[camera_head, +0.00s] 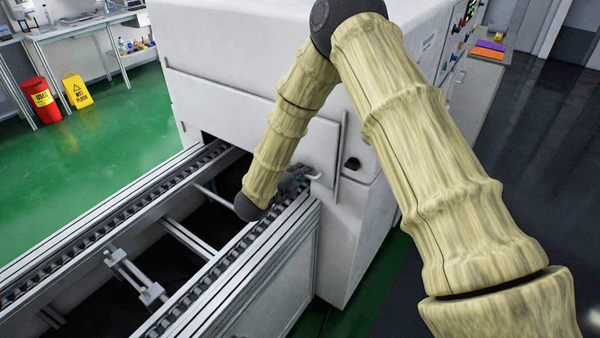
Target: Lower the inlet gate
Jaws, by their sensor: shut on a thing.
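The inlet gate (225,103) is a wide white panel on the front of the big white machine. Its lower edge stands above the conveyor, and a dark opening (222,152) shows beneath it. My gripper (303,176) is small and partly hidden behind my arm, at the right end of the gate just above the right conveyor rail. It is shut on a small pale handle (315,177) by the gate's lower right corner. The exact contact of the fingers is too small to tell.
The conveyor has two chain rails (90,227) with crossbars between them. A black knob (352,163) sits on the machine right of the handle. A red bin (41,101) and a yellow wet-floor sign (77,90) stand at the far left. Green floor there is clear.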

